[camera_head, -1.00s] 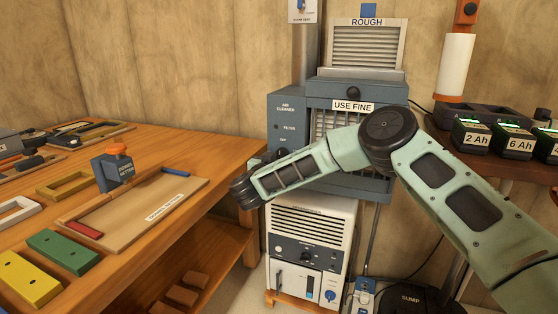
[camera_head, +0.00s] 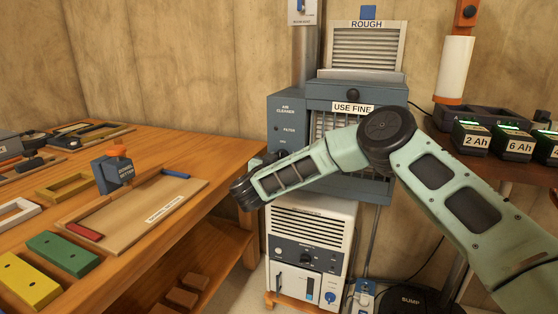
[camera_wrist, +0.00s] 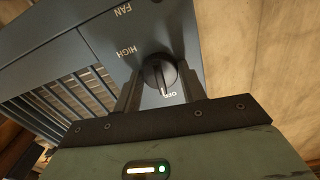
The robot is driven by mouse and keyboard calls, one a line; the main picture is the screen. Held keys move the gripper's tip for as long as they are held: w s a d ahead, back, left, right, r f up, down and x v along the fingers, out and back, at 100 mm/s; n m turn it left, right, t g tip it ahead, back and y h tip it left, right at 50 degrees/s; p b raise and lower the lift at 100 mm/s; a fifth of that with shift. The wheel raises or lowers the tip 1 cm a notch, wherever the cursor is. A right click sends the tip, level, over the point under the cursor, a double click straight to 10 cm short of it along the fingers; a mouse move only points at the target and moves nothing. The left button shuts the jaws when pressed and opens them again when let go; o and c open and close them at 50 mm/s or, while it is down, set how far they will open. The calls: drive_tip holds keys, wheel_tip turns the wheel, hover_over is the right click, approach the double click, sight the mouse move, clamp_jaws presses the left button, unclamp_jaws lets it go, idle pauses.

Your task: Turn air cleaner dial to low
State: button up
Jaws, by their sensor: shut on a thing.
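The air cleaner (camera_head: 287,108) is a blue-grey housing on the back wall, with a control panel on its left side. Its dial (camera_wrist: 158,76) is a dark round knob with a raised grip bar, its light mark by the OFF label. HIGH and FAN labels show up and left of it; no LOW label is visible. My gripper (camera_wrist: 160,88) has one finger on each side of the dial and is shut on it. In the head view my arm crosses in front of the cleaner, and my gripper cannot be made out.
A louvred USE FINE panel (camera_head: 353,108) and a ROUGH filter (camera_head: 367,48) are beside and above. A white unit (camera_head: 308,245) stands below. A wooden workbench (camera_head: 225,165) with tools is at left; battery chargers (camera_head: 483,112) are at right.

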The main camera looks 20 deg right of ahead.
drive_tip(key=m+b, duration=0.2)
drive_tip(key=m, duration=1)
drive_tip(key=shift+f+b, duration=0.1)
drive_tip(key=shift+b, duration=0.3)
drive_tip(key=shift+m, duration=0.4)
drive_tip(key=o, duration=1)
drive_tip(key=p+v, duration=0.2)
drive_tip(key=v, duration=1.5)
drive_tip(key=shift+s+a, duration=0.15)
drive_tip(key=shift+s, duration=0.05)
